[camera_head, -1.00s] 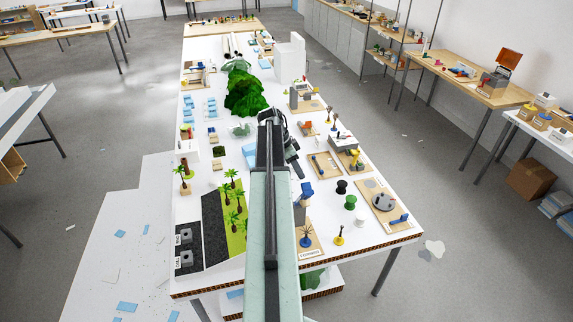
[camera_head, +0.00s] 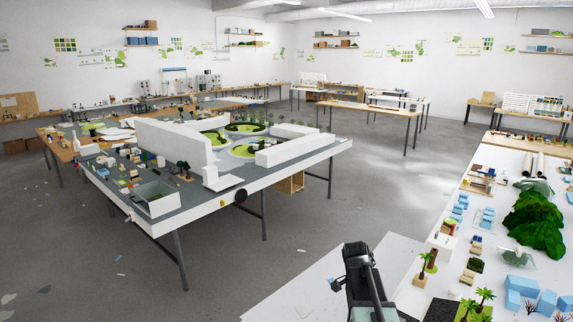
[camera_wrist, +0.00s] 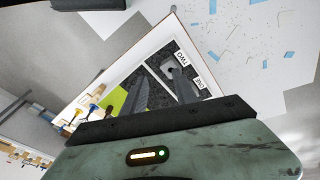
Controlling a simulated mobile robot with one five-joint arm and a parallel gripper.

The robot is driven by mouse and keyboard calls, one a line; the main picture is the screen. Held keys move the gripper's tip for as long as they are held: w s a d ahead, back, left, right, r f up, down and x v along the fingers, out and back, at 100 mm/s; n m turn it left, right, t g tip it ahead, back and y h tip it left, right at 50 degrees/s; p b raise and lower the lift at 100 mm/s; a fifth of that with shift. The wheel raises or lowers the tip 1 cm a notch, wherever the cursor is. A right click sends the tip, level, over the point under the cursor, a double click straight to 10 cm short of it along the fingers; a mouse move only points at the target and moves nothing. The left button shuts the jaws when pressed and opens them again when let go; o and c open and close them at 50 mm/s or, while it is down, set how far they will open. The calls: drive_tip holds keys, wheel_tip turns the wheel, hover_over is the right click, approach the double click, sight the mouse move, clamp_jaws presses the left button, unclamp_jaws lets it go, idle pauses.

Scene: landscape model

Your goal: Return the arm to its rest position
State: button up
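My arm (camera_head: 372,300) rises at the bottom of the head view, right of the middle. Its dark end, with my gripper (camera_head: 357,256), stands above the floor and the left edge of the white model table. A dark bar and a green panel with a small lit display (camera_wrist: 147,155) fill the bottom of the wrist view.
The white model table (camera_head: 408,298) with palms, blue blocks and a green hill (camera_head: 535,222) stands at the right. A grey-topped table (camera_head: 240,185) with white model buildings stands at the left. Open grey floor (camera_head: 390,190) lies between them.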

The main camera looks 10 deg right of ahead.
drive_tip(key=s+a+f+n+y+b, duration=0.1)
drive_tip(key=s+a+f+n, duration=0.1)
drive_tip(key=a+n, duration=0.5)
drive_tip(key=s+a+f+n+t+y+b, duration=0.1)
drive_tip(key=s+a+f+n, duration=0.1)
drive_tip(key=a+n, duration=0.6)
drive_tip(key=a+f, duration=0.1)
drive_tip(key=a, duration=0.5)
drive_tip(key=shift+s+a+y+b, duration=0.15)
drive_tip(key=shift+s+y+b, duration=0.2)
drive_tip(key=shift+y, duration=0.05)
